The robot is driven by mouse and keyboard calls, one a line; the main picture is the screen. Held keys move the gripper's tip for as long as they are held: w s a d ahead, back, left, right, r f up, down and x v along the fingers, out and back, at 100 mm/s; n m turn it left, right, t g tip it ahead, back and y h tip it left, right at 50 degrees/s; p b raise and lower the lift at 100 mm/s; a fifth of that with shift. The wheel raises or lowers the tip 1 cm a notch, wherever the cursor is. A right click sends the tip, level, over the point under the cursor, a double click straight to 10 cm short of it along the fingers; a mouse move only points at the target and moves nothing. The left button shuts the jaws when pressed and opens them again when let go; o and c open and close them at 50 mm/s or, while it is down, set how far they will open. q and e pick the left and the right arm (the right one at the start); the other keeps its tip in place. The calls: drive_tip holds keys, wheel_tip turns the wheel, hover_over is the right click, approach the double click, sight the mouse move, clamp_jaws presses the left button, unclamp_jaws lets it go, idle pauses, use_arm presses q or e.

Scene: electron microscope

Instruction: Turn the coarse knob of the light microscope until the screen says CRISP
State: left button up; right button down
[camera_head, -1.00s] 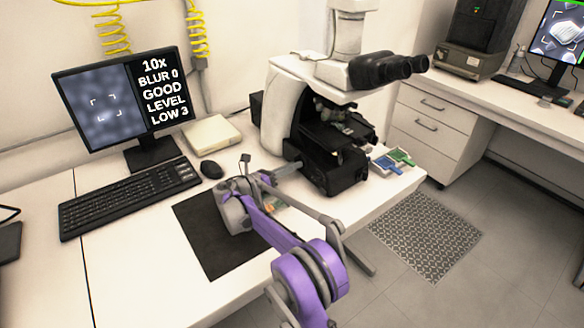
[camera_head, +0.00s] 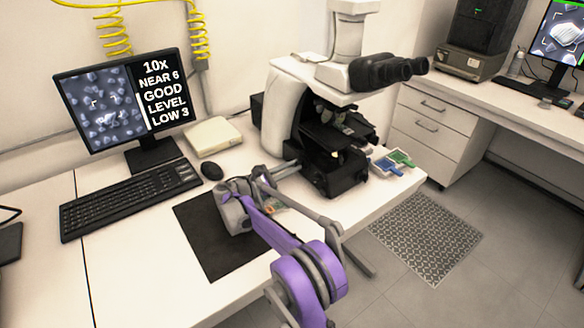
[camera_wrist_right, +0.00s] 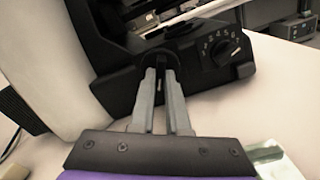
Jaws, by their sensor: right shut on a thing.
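The light microscope (camera_head: 290,110) stands upright on the white bench, its black base toward me. The screen (camera_head: 122,100) reads 10x, NEAR 6, GOOD, LEVEL, LOW 3, beside a picture of grey-blue particles with fairly clear outlines. My right gripper (camera_head: 290,165) reaches the lower left side of the microscope. In the right wrist view its two grey fingers (camera_wrist_right: 161,80) are shut on the dark coarse knob (camera_wrist_right: 158,62), which they largely hide. A numbered dial (camera_wrist_right: 222,50) sits to the right of the fingers on the base. My left gripper is not in view.
A keyboard (camera_head: 130,197), a mouse (camera_head: 211,170) and a pale box (camera_head: 213,136) lie left of the microscope. A black mat (camera_head: 205,250) lies under my right arm. Blue and green slide trays (camera_head: 393,162) lie at the right bench edge.

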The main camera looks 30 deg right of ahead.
drive_tip(key=shift+m, duration=1)
drive_tip(key=c, duration=0.9)
unclamp_jaws()
drive_tip(key=a, duration=0.7)
drive_tip(key=a+p, duration=0.1)
drive_tip(key=a, duration=0.2)
drive_tip(key=shift+s+a, duration=0.4)
